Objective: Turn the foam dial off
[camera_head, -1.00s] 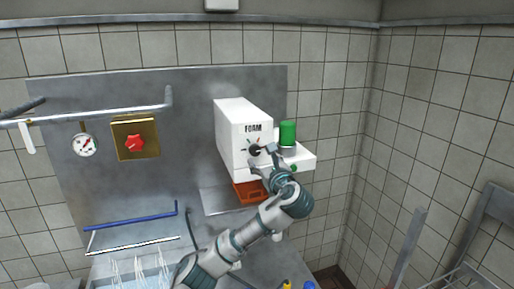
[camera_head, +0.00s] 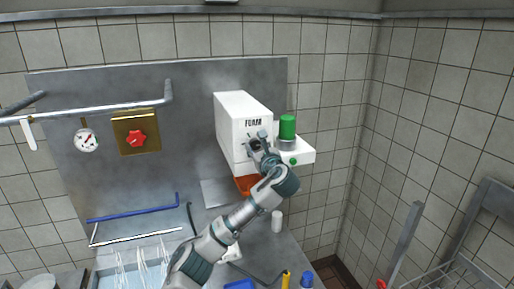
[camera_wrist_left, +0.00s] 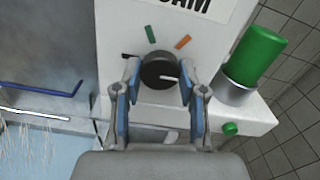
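The white foam machine (camera_head: 236,112) is on the steel wall panel, with "FOAM" printed above its dial. The black foam dial (camera_wrist_left: 159,71) shows in the left wrist view, with a white pointer line toward the right. A green mark and an orange mark lie above it, and a black mark at its left. My left gripper (camera_head: 259,143) is at the dial. In the left wrist view its two fingers (camera_wrist_left: 159,78) stand on either side of the dial, spread apart; whether they touch it I cannot tell. My right gripper is not in view.
A green cylinder (camera_head: 287,127) with a grey base stands on the white ledge right of the dial, above a green button (camera_wrist_left: 230,129). A red knob (camera_head: 137,139) and a gauge (camera_head: 87,141) are on the left. A blue rail (camera_head: 135,213) is below them.

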